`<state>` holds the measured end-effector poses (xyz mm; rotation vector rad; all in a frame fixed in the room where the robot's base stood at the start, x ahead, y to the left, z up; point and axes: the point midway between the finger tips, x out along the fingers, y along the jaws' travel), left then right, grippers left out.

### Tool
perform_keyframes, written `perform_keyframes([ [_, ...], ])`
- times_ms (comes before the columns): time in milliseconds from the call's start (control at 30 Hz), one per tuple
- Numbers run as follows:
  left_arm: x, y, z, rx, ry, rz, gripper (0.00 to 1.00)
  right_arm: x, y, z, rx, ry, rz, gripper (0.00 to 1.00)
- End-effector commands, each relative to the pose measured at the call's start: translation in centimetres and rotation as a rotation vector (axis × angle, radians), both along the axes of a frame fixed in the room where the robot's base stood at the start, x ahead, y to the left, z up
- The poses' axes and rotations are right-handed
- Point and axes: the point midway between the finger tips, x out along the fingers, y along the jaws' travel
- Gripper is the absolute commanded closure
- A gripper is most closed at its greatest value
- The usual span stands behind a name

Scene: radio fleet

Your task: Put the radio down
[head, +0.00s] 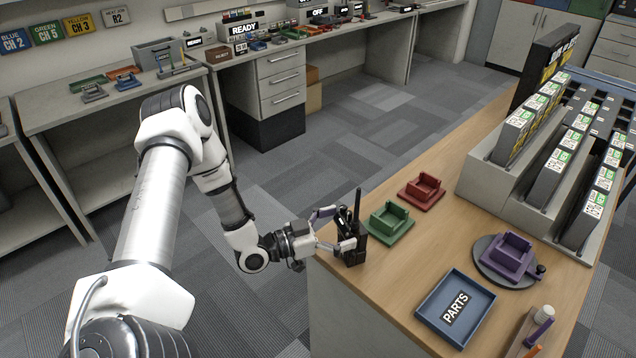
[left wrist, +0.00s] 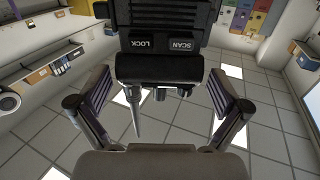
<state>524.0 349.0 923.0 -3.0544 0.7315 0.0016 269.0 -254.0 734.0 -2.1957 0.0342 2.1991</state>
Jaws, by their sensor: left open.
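The black radio (head: 354,246) stands upright with its antenna up at the near left corner of the wooden counter (head: 385,285). It appears to rest on the top, though its base is partly hard to make out. My left gripper (head: 337,229) is open, reaching in from the left with its fingers around the radio's sides. In the left wrist view the radio (left wrist: 165,42) shows its SCAN and LOCK labels upside down, between the spread fingers of the left gripper (left wrist: 160,85). My right gripper is not in view.
A green cradle (head: 390,225) is close right of the radio, with a red cradle (head: 422,190) behind it. A purple cradle (head: 507,255) sits on a round grey base. A blue PARTS tray (head: 428,312) lies in front. Slotted racks (head: 480,185) fill the right side.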

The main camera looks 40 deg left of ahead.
Motion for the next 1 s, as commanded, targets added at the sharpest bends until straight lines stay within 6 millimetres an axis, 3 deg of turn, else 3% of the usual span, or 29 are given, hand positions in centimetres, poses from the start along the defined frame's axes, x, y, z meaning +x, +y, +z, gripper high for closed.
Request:
perform_keyframes([
  [300, -6.3, 3.3, 0.5, -0.003, -0.002, 0.007, 0.00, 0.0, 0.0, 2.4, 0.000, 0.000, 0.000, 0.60],
  [533, -8.0, 3.8, -0.2, -0.004, 0.027, -0.004, 0.00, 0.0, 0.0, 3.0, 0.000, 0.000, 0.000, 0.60],
  [667, -6.7, 0.7, -2.6, -0.024, 0.229, -0.023, 0.00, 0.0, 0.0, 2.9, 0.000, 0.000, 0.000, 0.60],
  [767, -7.0, -3.7, -6.6, -0.023, 0.533, -0.021, 0.00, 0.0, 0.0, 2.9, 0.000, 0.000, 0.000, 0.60],
  [867, -10.3, -7.7, -11.2, 0.026, 0.882, 0.025, 0.00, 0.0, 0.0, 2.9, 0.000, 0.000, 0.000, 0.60],
  [1000, -18.1, -10.3, -15.3, 0.170, 1.295, 0.174, 0.00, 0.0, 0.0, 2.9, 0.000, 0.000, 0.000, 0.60],
])
